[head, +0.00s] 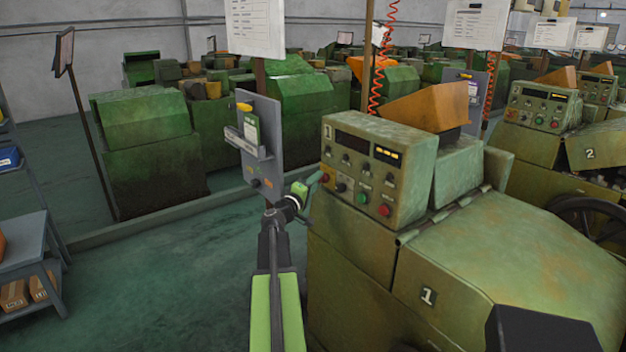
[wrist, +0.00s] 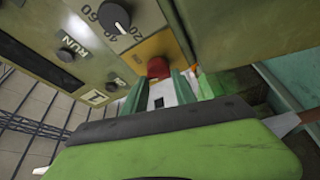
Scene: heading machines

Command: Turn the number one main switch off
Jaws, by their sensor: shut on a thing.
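The number one machine has a green control box (head: 372,165) marked "1", with a display, several black knobs, a green button and a red button. A red switch knob (head: 325,178) sits at the box's lower left edge. In the wrist view the red knob (wrist: 158,67) sits on a yellow-orange plate (wrist: 152,50). My gripper (head: 317,179) reaches it from the front left. In the wrist view my gripper's fingers (wrist: 160,80) stand on both sides of the knob, shut on it. The fingers partly hide the knob, and I cannot tell which way it is turned.
A grey board (head: 262,150) on a post stands just left of my gripper. The machine's green housing (head: 500,262) fills the lower right. A second machine (head: 540,108) stands behind at right. A shelf (head: 25,240) is at far left. The floor (head: 160,285) between is clear.

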